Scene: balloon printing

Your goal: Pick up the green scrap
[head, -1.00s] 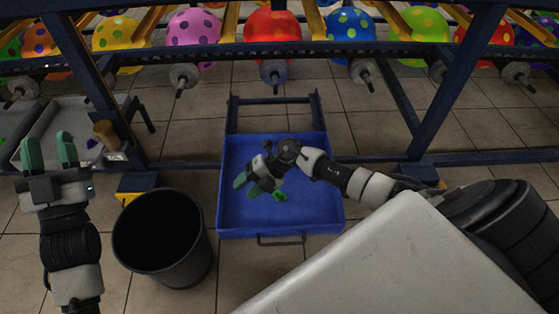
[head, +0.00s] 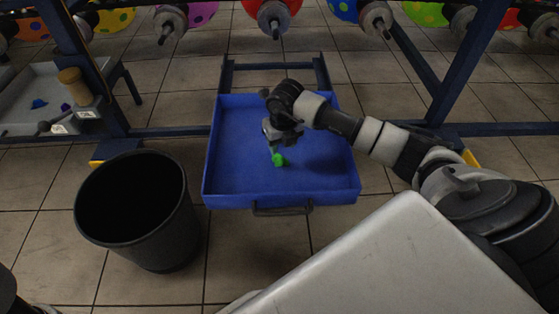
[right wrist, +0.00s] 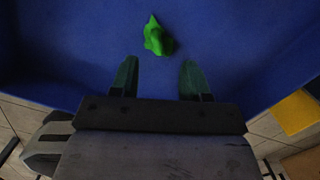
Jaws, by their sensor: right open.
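The green scrap (head: 279,159) lies on the floor of the blue tray (head: 232,185), near its middle. My right gripper (head: 275,150) points down over the tray, close by the scrap. In the right wrist view the gripper (right wrist: 157,68) is open and empty, with its two green fingers apart. There the scrap (right wrist: 157,37) lies just beyond the fingertips, roughly in line with the gap between them. The gripper's fingers are small and partly hidden in the head view. My left gripper is out of view.
A black bin (head: 150,262) stands on the tiled floor left of the tray. A grey table (head: 25,105) with a wooden-topped tool and small blue scraps is at the far left. A dark blue frame with balloons crosses the back. The tray has a front handle (head: 283,209).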

